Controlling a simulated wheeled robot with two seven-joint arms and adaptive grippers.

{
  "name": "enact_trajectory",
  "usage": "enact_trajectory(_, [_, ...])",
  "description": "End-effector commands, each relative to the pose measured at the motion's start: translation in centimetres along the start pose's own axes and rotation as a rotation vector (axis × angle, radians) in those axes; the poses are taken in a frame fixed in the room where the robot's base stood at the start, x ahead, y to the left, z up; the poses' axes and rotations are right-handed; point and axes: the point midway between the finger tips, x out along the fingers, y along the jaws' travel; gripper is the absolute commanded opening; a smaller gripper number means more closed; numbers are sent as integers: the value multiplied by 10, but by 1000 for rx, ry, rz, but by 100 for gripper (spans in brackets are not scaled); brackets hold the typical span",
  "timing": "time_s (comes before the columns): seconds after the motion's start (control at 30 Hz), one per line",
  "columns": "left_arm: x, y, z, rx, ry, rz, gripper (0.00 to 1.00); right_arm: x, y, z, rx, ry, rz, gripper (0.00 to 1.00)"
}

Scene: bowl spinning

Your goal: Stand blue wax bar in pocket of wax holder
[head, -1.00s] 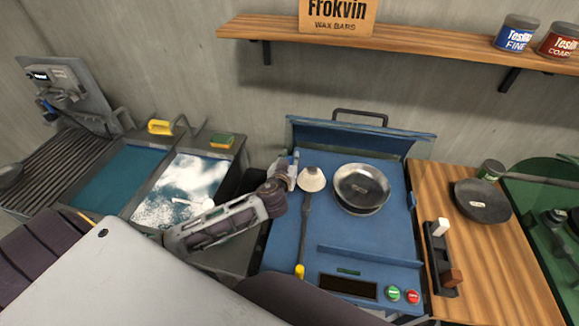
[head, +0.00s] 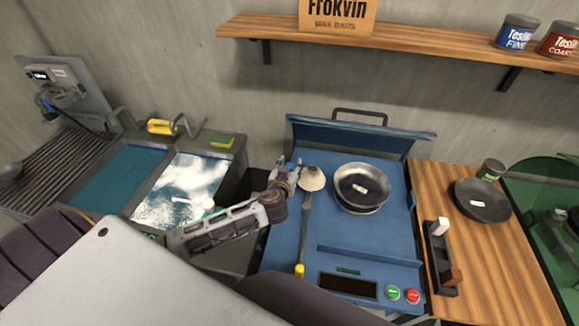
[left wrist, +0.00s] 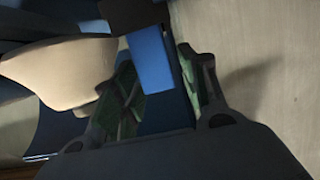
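The blue wax bar (left wrist: 152,62) shows in the left wrist view between the two fingers of my left gripper (left wrist: 160,80). The fingers seem closed on its sides, and one end points back toward the wrist. In the head view my left gripper (head: 289,163) is over the left edge of the blue machine, beside a pale cone-headed tool; the bar cannot be made out there. The black wax holder (head: 437,262) lies on the wooden counter at right, with a white bar (head: 440,226) at its far end and a brown bar (head: 452,277) at its near end. My right gripper is out of view.
The cone-headed tool (head: 312,179) is close beside my left gripper. A metal bowl (head: 361,187) sits on the blue machine (head: 350,235), between the gripper and the holder. Sinks are at left.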

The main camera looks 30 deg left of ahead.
Motion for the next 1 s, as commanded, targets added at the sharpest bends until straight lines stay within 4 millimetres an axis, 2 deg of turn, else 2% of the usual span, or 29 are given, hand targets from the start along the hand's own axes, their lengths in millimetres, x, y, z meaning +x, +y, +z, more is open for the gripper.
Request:
enact_trajectory(0.57, [-2, 0, -4, 1, 0, 0, 47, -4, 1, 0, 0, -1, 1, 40])
enact_trajectory(1.0, [-39, 0, -2, -1, -1, 1, 47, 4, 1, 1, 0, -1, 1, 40])
